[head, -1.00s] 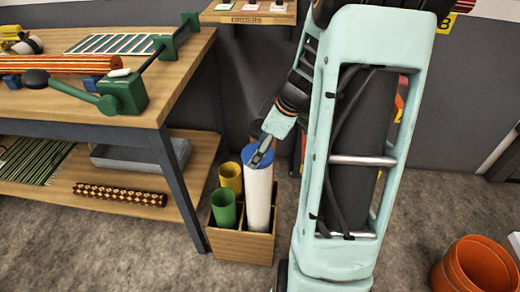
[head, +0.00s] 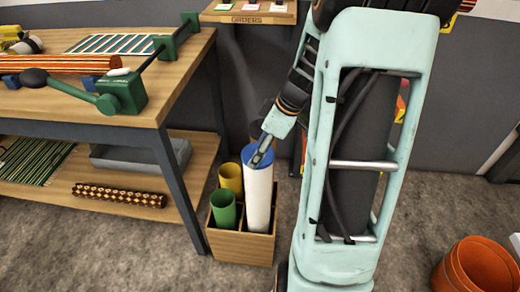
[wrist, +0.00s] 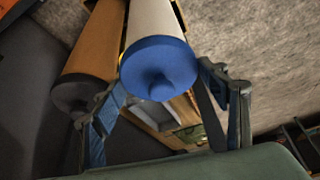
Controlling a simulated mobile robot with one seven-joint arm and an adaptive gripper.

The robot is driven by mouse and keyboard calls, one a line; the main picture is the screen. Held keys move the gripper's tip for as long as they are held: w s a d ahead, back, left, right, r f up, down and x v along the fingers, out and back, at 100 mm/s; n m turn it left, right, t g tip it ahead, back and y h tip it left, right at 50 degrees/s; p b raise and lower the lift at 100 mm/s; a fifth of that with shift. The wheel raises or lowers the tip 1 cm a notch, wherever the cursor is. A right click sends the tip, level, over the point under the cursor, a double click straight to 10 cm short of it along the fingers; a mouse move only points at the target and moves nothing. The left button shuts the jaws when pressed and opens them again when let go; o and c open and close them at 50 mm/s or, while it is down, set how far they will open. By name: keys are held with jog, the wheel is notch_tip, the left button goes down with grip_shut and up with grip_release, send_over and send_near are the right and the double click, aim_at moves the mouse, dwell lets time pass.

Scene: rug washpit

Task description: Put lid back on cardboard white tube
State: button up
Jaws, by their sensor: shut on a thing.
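The white cardboard tube (head: 258,205) stands upright in a wooden divided box on the floor. The blue lid (head: 252,155) is at the tube's top end. My gripper (head: 262,158) reaches down onto the lid from above. In the wrist view the blue lid (wrist: 158,68) has a round knob and covers the end of the white tube (wrist: 155,18). The fingers of my gripper (wrist: 165,88) are on either side of the lid, shut on it. No gap shows between lid and tube, but I cannot tell whether it is fully seated.
The wooden box (head: 240,248) also holds a green tube (head: 223,211) and a yellow tube (head: 230,177). A brown tube (wrist: 92,45) with a dark end is close beside the white one. The workbench (head: 150,115) is at the left. Orange pots (head: 477,268) are at the right.

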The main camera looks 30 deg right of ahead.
jog(key=o, duration=1.3)
jog(key=shift+r+p, duration=1.95)
jog(key=shift+r, duration=1.6)
grip_shut()
